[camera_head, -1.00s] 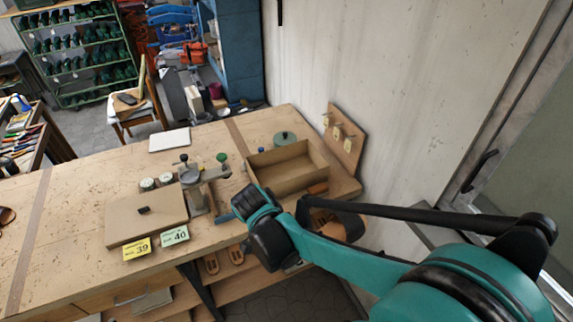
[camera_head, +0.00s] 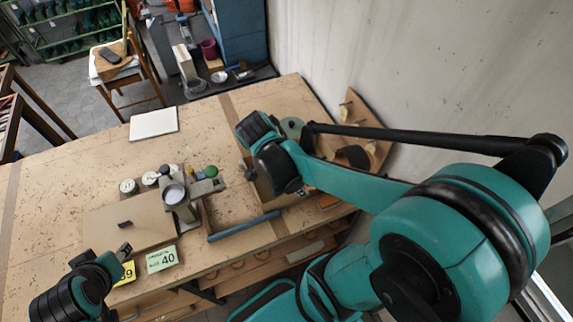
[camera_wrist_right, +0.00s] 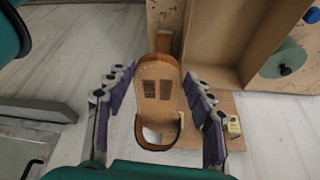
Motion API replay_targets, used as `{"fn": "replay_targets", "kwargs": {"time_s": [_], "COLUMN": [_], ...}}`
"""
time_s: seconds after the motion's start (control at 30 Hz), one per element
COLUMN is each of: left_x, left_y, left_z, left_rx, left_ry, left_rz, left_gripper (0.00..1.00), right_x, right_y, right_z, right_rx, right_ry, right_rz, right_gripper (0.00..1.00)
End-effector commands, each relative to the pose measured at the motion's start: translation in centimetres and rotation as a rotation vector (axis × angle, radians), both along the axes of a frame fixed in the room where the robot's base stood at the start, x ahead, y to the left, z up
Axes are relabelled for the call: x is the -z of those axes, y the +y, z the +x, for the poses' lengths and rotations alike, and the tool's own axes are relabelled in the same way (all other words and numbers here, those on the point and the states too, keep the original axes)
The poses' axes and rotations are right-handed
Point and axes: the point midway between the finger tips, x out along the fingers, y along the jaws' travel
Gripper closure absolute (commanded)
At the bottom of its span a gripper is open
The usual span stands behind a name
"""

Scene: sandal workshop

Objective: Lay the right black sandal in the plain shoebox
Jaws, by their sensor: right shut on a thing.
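In the right wrist view the sandal (camera_wrist_right: 158,85) lies lengthwise between the two fingers of my right gripper (camera_wrist_right: 157,108). It has a brown sole with two darker patches and a dark loop at its near end. The gripper is shut on it. The plain open shoebox (camera_wrist_right: 222,40) is beyond and to the right of the sandal, which is outside it. In the head view the box (camera_head: 280,203) is partly covered by my right arm. My right gripper is hidden there.
A wooden board with pegs (camera_head: 348,108) stands by the wall behind the box. A tool stand (camera_head: 176,192), a flat box lid (camera_head: 115,222) and a green size card (camera_head: 162,259) are left of the box. The table's left middle is clear.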

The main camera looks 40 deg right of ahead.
Motion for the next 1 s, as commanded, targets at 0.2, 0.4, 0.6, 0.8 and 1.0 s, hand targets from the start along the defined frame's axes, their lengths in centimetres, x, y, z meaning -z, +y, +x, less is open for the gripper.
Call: {"fn": "replay_targets", "kwargs": {"time_s": [0.2,0.4,0.6,0.8,1.0], "left_x": [0.7,1.1,1.1,1.2,1.5], "left_y": [0.0,0.0,0.0,0.0,0.0], "left_z": [0.0,0.0,0.0,0.0,0.0], "left_rx": [0.000,0.000,0.000,0.000,0.000], "left_ry": [0.000,0.000,0.000,0.000,0.000], "left_rz": [0.000,0.000,0.000,0.000,0.000], "left_gripper": [0.60,0.60,0.60,0.60,0.60], "right_x": [2.2,4.7,6.4,7.7,10.5], "right_y": [1.2,2.7,3.7,3.9,3.9], "right_z": [3.5,7.4,10.1,10.8,10.8], "right_rx": [-0.004,-0.003,-0.001,0.000,0.000], "right_ry": [-0.001,0.000,0.000,0.000,0.000], "right_rz": [0.000,0.000,-0.001,-0.001,-0.001], "right_gripper": [0.88,0.88,0.88,0.88,0.88]}}
